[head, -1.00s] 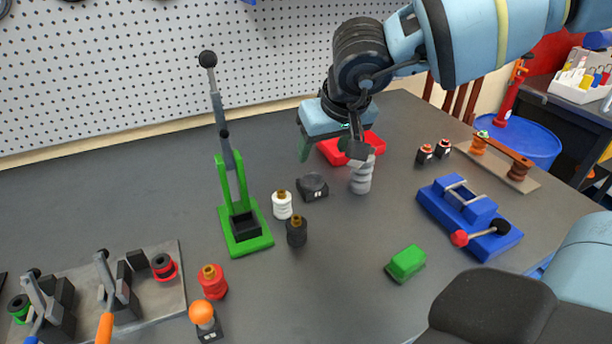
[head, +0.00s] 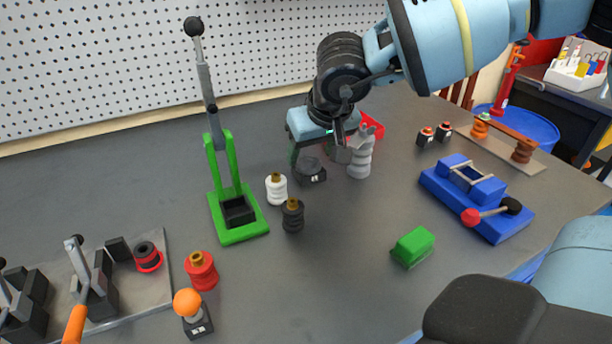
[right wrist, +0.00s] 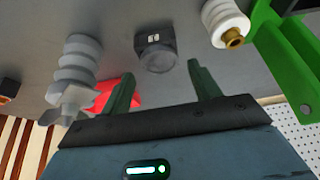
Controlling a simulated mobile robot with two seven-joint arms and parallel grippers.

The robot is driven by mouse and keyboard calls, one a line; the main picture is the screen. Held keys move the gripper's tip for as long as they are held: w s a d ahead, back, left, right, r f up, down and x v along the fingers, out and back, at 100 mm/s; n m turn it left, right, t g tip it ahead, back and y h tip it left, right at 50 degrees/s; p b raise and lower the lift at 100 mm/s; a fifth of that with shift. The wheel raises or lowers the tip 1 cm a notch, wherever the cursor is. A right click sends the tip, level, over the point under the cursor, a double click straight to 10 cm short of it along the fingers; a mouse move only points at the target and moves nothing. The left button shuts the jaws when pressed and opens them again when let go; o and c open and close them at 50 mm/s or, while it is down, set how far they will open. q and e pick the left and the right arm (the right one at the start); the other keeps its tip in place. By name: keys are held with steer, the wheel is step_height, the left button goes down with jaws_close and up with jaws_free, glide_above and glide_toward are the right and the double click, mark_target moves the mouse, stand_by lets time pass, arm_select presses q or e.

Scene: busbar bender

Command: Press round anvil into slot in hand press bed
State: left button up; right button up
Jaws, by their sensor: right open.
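The round anvil (head: 311,171) is a dark block with a round top, standing on the table right of the white insulator. It also shows in the right wrist view (right wrist: 156,50), just beyond the fingertips and centred between them. The green hand press (head: 228,180) stands to the left with its grey lever raised. Its bed has a black square slot (head: 237,211), which looks empty. My right gripper (head: 318,155) is open and empty, above and behind the anvil; its green fingers (right wrist: 160,75) are spread apart. My left gripper is out of view.
A grey ribbed post (head: 360,158) and red tray (head: 373,128) are close right of the gripper. A green block (head: 412,246) and blue fixture (head: 475,200) lie further right.

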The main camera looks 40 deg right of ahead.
mark_target(311, 168)
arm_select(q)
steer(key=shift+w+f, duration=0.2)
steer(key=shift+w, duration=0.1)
arm_select(e)
steer(key=shift+w+f, duration=0.25)
steer(key=shift+f, duration=0.25)
arm_select(q)
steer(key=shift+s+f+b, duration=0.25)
steer(key=shift+b, duration=0.1)
arm_select(e)
steer(key=shift+r, duration=0.1)
steer(key=c, duration=1)
steer(key=shift+c, duration=0.2)
